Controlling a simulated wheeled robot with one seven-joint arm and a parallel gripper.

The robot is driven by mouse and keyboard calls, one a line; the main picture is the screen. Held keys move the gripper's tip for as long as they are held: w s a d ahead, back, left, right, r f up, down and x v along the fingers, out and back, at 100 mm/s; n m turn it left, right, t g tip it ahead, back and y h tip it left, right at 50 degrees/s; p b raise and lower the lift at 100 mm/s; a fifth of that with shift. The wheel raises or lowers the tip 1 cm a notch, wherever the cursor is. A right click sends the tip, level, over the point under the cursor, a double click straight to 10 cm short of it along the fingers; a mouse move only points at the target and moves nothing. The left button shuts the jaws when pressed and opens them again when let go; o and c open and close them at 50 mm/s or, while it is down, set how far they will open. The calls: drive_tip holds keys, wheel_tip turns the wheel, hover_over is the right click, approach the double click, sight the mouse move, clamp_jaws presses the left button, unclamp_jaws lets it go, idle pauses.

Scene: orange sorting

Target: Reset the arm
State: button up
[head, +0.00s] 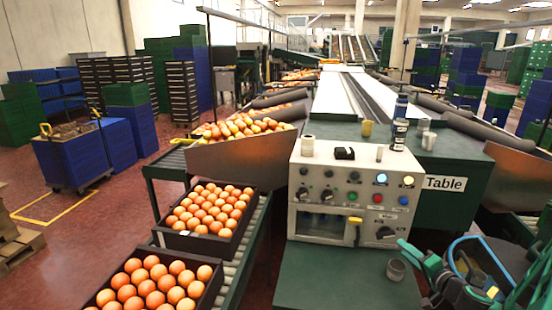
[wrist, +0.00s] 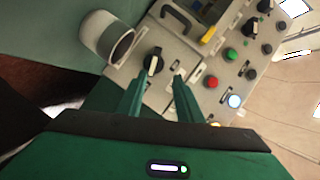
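My gripper (wrist: 160,85) shows in the wrist view with its two green fingers apart and nothing between them. Beyond the fingers is the control panel (wrist: 205,95) with a black knob, a green button and a red button. In the head view, my green arm and gripper (head: 418,264) are folded in at the lower right corner, to the right of a small grey cup (head: 396,270) on the green ledge. The cup also shows at the upper left of the wrist view (wrist: 100,38). The head view shows the panel front (head: 340,185) left of and beyond my gripper.
Two dark crates of oranges, one farther (head: 168,236) and one nearer (head: 215,273), stand on the roller conveyor at left. A green table (head: 465,160) labelled "Table" stands behind the panel, with several small containers on top. Red floor (head: 110,225) lies open at left.

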drive_tip(key=s+a+r+n+g+y, duration=0.25)
drive_tip(key=a+n+g, duration=0.2)
drive_tip(key=a, duration=0.25)
drive_tip(key=s+a+r+n+g+y, duration=0.2)
drive_tip(key=s+a+n+g, duration=0.25)
drive_tip(key=a, duration=0.25)
drive_tip(key=s+d+r+m+g+h, duration=0.1)
drive_tip(key=s+r+g+h, duration=0.1)
drive_tip(key=s+r, duration=0.3)
drive_tip(key=s+d+r+m+g+h, duration=0.1)
drive_tip(key=s+r, duration=0.4)
drive_tip(key=s, duration=0.9)
drive_tip(key=s+d+r+m+g+h, duration=0.2)
drive_tip(key=s+r, duration=0.4)
drive_tip(key=s, duration=0.4)
drive_tip(key=shift+d+g+h, duration=0.15)
drive_tip(key=shift+g+h, duration=0.6)
drive_tip(key=shift+g, duration=0.05)
drive_tip(key=shift+w+f, duration=0.2)
drive_tip(key=shift+w, duration=0.35)
